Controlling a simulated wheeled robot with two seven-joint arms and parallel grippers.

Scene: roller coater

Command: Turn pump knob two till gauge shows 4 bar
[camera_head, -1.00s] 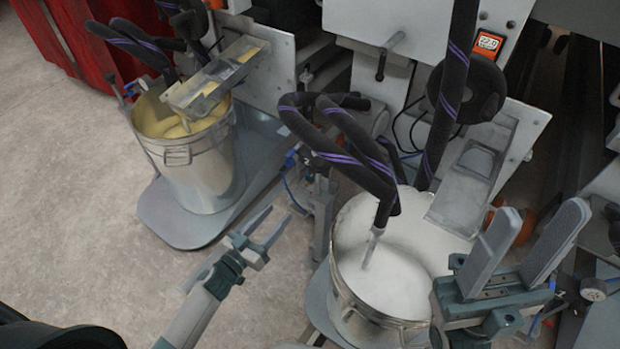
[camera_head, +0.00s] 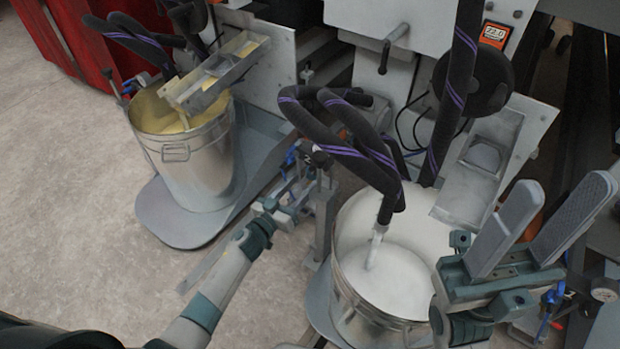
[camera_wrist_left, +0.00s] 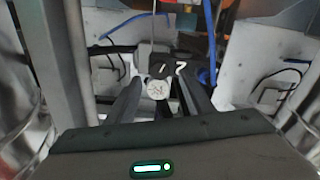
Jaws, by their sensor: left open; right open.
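My left gripper (camera_head: 298,190) reaches between the two buckets, at the small pump fittings beside the front bucket. In the left wrist view its two dark fingers (camera_wrist_left: 160,85) are open, pointing at a black part marked with a white 2 (camera_wrist_left: 180,68). A small round white gauge (camera_wrist_left: 157,90) shows between the fingers; its reading is too small to tell. I cannot tell whether the fingers touch the knob, which is not clearly distinguishable. My right gripper (camera_head: 565,190) is open and empty at the right, in front of the machine.
A metal bucket of white liquid (camera_head: 345,300) stands in the middle, with black hoses (camera_head: 370,165) above. A bucket of yellow liquid (camera_head: 200,170) stands behind left on a grey base (camera_head: 165,228). Another gauge (camera_head: 604,290) is at the right edge. Floor (camera_head: 70,200) at left is clear.

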